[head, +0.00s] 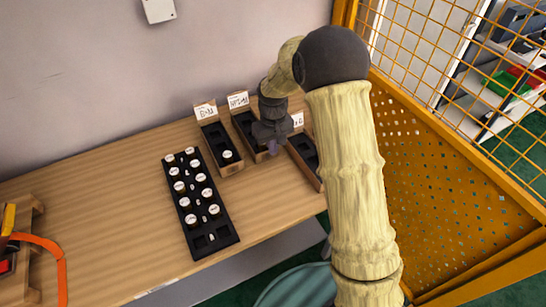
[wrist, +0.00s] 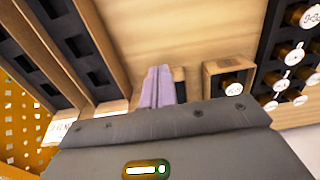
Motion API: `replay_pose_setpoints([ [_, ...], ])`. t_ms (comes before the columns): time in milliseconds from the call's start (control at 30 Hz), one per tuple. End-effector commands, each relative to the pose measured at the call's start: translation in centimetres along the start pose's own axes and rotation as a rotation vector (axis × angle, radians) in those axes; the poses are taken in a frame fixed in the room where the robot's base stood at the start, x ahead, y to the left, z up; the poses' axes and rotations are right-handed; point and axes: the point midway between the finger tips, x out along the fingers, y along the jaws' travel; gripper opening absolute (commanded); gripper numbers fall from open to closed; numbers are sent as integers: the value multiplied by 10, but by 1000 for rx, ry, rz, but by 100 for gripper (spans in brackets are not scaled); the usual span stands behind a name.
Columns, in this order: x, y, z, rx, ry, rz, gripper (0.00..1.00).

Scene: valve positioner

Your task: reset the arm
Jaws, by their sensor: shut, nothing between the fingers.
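My gripper (head: 272,148) is above the table near the labelled trays, with its purple fingers closed together and nothing between them. The closed fingers (wrist: 158,88) also show in the wrist view. My arm rises in front of the right side of the head view and hides part of the trays.
A black rack (head: 222,238) holds several white-capped vials. The left tray (head: 233,168) holds one vial (head: 227,154); a middle tray (head: 241,122) and a right tray (head: 313,179) stand beside it. A yellow mesh fence (head: 430,180) is at right. Bare wood (head: 110,200) lies left.

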Motion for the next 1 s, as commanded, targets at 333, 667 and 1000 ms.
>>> replay_pose_setpoints([
  [333, -6, 0, 0, 0, -1, 0, 0],
  [667, -9, 2, 4, 8, 3, 1, 0],
  [1000, -54, 27, 84, 158, 83, 22, 0],
])
